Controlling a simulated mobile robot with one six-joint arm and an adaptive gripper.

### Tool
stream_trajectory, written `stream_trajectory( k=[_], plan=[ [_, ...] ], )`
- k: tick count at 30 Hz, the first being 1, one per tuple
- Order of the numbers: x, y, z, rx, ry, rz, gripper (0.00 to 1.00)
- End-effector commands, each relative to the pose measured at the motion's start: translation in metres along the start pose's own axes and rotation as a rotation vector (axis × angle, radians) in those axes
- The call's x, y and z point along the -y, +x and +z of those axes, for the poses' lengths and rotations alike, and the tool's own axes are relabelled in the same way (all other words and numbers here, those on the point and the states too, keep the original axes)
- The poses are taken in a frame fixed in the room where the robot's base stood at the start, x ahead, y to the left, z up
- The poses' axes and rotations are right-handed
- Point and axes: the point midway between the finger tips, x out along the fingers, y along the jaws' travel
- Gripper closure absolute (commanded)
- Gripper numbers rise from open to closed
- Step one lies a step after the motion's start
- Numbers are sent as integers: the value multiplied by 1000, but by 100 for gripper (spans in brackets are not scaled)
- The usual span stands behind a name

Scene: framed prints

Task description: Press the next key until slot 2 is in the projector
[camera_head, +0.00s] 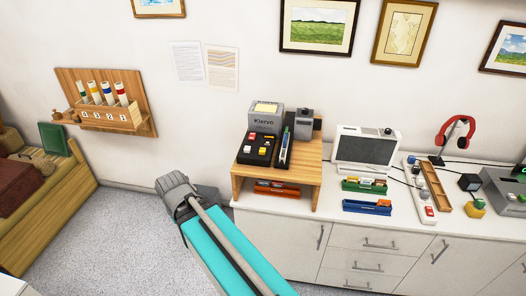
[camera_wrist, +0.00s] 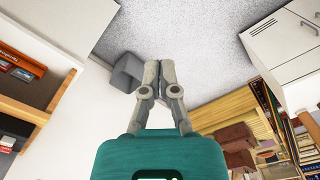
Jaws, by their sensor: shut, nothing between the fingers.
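A black key box (camera_head: 257,149) with a few small coloured keys sits on top of the wooden stand, front left. I cannot read which key is the next key. A small grey device (camera_head: 304,124) stands behind it at the right and may be the projector; no slot number is readable. My gripper (camera_wrist: 160,64) is shut and empty in the wrist view, over open floor, away from the key box. In the head view my teal arm reaches up from the bottom, left of the stand, and the fingers cannot be made out there.
A grey box (camera_head: 264,117) labelled Kiervo and an upright pen-like item (camera_head: 284,147) stand close to the key box. Slide trays (camera_head: 277,188) lie on the stand's lower shelf. Floor (camera_head: 120,220) at left is clear.

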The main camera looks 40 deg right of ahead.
Motion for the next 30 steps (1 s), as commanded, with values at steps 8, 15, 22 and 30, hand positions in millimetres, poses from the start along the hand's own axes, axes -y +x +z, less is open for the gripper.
stream_trajectory(
  k=[8, 15, 22, 30],
  plan=[
    [0, 0, 0, 0, 0, -1, 100],
    [-10, -3, -13, -16, 16, -28, 100],
    [-55, -11, -47, -69, 69, -104, 100],
    [-120, -27, -97, -182, 151, -219, 100]
  ],
)
